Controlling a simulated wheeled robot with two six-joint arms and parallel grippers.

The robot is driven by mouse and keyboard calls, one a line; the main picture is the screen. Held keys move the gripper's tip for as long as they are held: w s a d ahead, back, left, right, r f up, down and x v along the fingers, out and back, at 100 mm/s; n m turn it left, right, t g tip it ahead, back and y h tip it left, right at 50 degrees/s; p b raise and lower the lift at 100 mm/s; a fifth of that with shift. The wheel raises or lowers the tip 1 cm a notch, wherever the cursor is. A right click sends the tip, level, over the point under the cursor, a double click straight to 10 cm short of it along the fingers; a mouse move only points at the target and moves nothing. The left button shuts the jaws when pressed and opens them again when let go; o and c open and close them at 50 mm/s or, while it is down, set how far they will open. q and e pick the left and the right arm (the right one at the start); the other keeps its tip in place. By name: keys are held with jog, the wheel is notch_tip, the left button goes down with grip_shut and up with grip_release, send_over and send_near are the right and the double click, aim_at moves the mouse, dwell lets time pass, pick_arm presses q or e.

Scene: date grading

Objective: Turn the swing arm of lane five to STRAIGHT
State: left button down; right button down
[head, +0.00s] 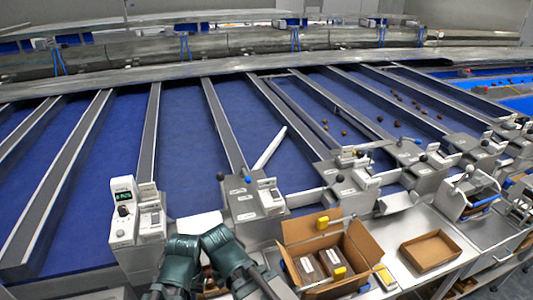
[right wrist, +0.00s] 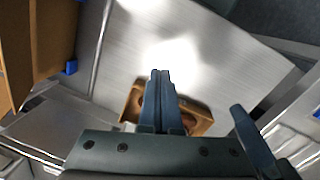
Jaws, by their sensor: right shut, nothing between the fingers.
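A slim white swing arm (head: 270,147) lies slanted over the blue belt, reaching up and right from a grey lane-end box (head: 240,207). That box carries a black-knobbed lever (head: 220,177) and a blue-knobbed lever (head: 246,180). Lane numbers are too small to read, so I cannot tell which lane is five. In the right wrist view my right gripper (right wrist: 160,75) is shut and empty, above a pale metal surface (right wrist: 205,65). My two arms show low in the head view; the left fingers are hidden.
A small brown tray (right wrist: 198,117) lies below my right gripper. An open cardboard box (head: 365,245) with packs and an empty brown tray (head: 430,249) stand to the right. A control box with a green display (head: 123,208) stands left. Dates lie on belts at the upper right.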

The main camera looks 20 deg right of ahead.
dwell(0.3)
jog(key=c, duration=1.5)
grip_release()
jog(key=o, duration=0.7)
jog(key=w+r+p, duration=0.5)
jog(key=w, duration=0.1)
jog(key=shift+w+m, duration=0.3)
jog(key=shift+w, duration=0.05)
jog(key=shift+o, duration=0.7)
jog(key=w+d+r+p, duration=0.1)
jog(key=w+r+p, duration=0.5)
jog(key=w, duration=0.3)
jog(key=shift+w+d+m, duration=0.2)
jog(key=shift+d+m, duration=0.15)
jog(key=shift+m, duration=0.05)
jog(key=w+d+r+m+p, duration=0.1)
jog(key=w+d+r+p, duration=0.4)
jog(key=w, duration=0.5)
jog(key=w+d+r+m+p, duration=0.1)
jog(key=w+d+r+p, duration=0.4)
jog(key=w, duration=0.6)
notch_tip(320, 180, up, 2)
jog(key=shift+w+d+r+p, duration=0.1)
jog(key=shift+w+d+p, duration=0.1)
jog(key=shift+p, duration=0.95)
